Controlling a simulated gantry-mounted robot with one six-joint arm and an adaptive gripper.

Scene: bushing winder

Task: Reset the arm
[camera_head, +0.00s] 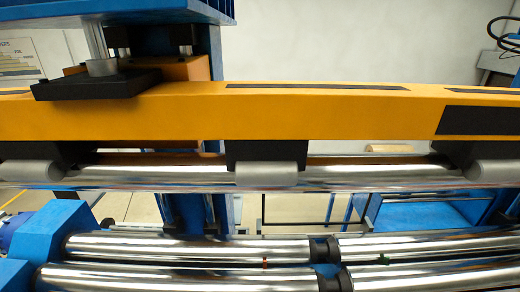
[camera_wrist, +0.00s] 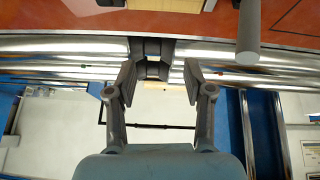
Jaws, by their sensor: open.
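My gripper (camera_wrist: 158,82) shows in the wrist view with its two grey fingers spread apart and nothing between them. It is open and empty. Beyond the fingertips are shiny metal rollers (camera_wrist: 60,65) with a dark coupling (camera_wrist: 152,58) between them. The same kind of rollers (camera_head: 180,248) run across the bottom of the head view, joined by a dark coupling (camera_head: 325,250). I cannot tell how far the fingers are from the rollers. My gripper does not show in the head view.
A long yellow beam (camera_head: 300,118) crosses the head view, with grey cylinders (camera_head: 266,174) under it. A blue frame (camera_head: 150,12) stands at upper left, and a blue block (camera_head: 50,228) at lower left. In the wrist view, a grey rod (camera_wrist: 249,30) hangs near the top, right of my gripper.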

